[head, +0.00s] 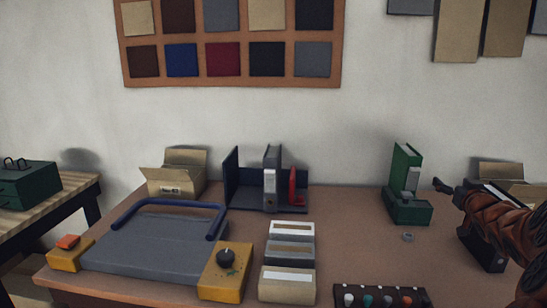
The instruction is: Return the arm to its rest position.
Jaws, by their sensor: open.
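My gripper (449,188) shows at the right of the head view, at the end of my arm, which reaches in from the right edge. It is small in the picture. It is open and appears empty, with its fingers pointing left above the table. It is to the right of a green box-like holder (407,209) with an upright green binder (407,168). Whether it touches anything there cannot be told. My arm hides part of a dark object (484,250) behind it.
On the brown table (350,240) stand a grey press with a blue handle (155,240), small boxes (288,285), a dark organizer (235,190) with binders, cardboard boxes (178,175) and a rack of knobs (380,298). The table's middle right is mostly clear. A side table (40,212) stands left.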

